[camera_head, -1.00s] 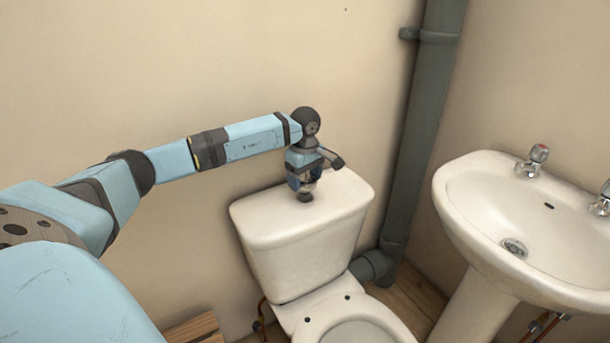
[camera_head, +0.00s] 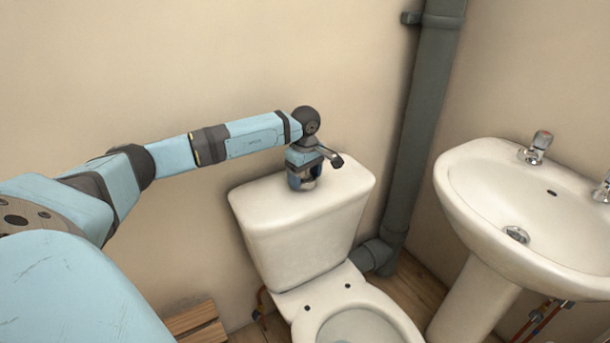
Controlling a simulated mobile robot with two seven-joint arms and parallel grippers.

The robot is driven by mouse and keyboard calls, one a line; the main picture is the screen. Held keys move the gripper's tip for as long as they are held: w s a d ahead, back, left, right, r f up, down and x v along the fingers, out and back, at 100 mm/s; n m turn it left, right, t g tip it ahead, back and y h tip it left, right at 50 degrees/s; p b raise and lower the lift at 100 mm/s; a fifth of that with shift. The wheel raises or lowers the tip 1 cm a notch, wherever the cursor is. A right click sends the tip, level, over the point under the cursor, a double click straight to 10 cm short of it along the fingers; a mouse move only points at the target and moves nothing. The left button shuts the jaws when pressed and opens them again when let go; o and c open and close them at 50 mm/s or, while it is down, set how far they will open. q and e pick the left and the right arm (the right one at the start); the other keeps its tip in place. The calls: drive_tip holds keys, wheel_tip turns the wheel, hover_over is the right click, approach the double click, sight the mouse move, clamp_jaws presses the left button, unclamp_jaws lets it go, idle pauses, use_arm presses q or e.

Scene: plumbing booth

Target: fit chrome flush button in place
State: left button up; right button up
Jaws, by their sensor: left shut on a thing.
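My left gripper (camera_head: 303,181) points down at the top of the white cistern lid (camera_head: 262,205), near its middle. It is shut on the chrome flush button (camera_head: 309,184), which shows only as a small shiny patch between the fingers. The gripper and button hide the place in the lid where a dark round hole was visible earlier. The button is at or very close to the lid surface; I cannot tell whether it sits in the hole. My right gripper is not in view.
The toilet bowl (camera_head: 362,326) is in front of the cistern. A grey waste pipe (camera_head: 422,130) stands to its right, then a white basin (camera_head: 480,190) with taps. A wooden slatted piece (camera_head: 195,320) lies at lower left. The lid is otherwise clear.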

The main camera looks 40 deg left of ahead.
use_arm(q)
drive_tip(key=shift+f, duration=0.1)
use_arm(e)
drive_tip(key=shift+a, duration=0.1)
use_arm(q)
drive_tip(key=o, duration=1.1)
wheel_tip(320, 180, up, 7)
drive_tip(key=shift+r+p, duration=0.1)
drive_tip(key=shift+p, duration=0.7)
wheel_tip(320, 180, up, 7)
drive_tip(key=p, duration=0.1)
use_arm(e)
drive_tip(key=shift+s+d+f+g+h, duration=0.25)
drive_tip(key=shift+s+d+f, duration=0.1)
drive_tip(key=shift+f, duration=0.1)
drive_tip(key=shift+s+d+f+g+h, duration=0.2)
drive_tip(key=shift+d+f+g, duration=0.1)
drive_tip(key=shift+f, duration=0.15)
use_arm(q)
drive_tip(key=shift+f, duration=0.2)
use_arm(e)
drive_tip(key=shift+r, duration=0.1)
